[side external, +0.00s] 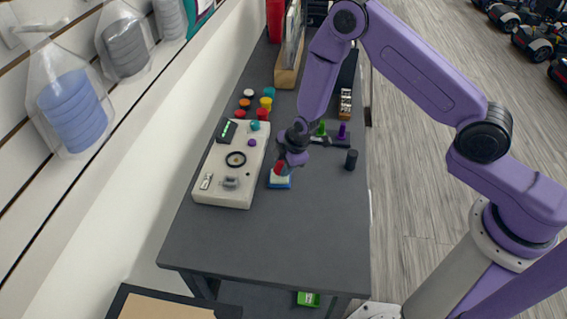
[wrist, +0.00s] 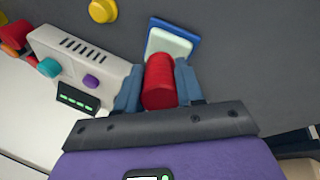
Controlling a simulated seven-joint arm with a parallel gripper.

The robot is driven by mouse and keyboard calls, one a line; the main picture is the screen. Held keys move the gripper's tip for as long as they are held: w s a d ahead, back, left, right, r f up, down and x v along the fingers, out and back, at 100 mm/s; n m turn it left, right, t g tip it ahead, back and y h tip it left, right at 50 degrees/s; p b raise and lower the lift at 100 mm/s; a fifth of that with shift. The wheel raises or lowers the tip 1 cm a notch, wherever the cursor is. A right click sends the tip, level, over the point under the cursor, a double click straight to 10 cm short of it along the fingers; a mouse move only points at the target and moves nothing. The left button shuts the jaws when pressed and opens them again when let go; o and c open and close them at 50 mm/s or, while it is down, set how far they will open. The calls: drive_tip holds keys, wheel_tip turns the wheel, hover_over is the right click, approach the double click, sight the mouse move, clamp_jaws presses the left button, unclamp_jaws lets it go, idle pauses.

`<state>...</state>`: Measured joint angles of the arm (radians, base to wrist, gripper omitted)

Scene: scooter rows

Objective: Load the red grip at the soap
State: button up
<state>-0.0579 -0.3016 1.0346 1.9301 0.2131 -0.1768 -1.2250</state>
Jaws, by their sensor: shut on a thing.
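My gripper (side external: 284,168) is shut on the red grip, with one finger on each side of it in the wrist view (wrist: 159,88). The red grip (wrist: 160,80) is a short ribbed cylinder; only a little of it shows in the side view (side external: 278,168). The soap (wrist: 168,43) is a pale block on a blue dish (wrist: 182,23). In the side view the soap (side external: 279,180) is just below the gripper, on its blue dish (side external: 279,186). The grip overlaps the soap's near edge in the wrist view; I cannot tell whether they touch.
A pale panel (side external: 217,190) with knobs, a ring and a small display is just left of the soap. Several coloured caps (side external: 265,102) lie behind it. A dark peg rack (side external: 331,142) and a black cylinder (side external: 351,160) are to the right. The table front (side external: 270,240) is clear.

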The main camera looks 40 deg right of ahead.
drive_tip(key=shift+f, duration=0.65)
idle(1.4)
drive_tip(key=shift+r, duration=3.55)
drive_tip(key=shift+f, duration=0.15)
drive_tip(key=shift+f, duration=3.35)
drive_tip(key=shift+r, duration=3.6)
wheel_tip(320, 180, down, 7)
drive_tip(key=shift+f, duration=0.15)
drive_tip(key=shift+r, duration=3.15)
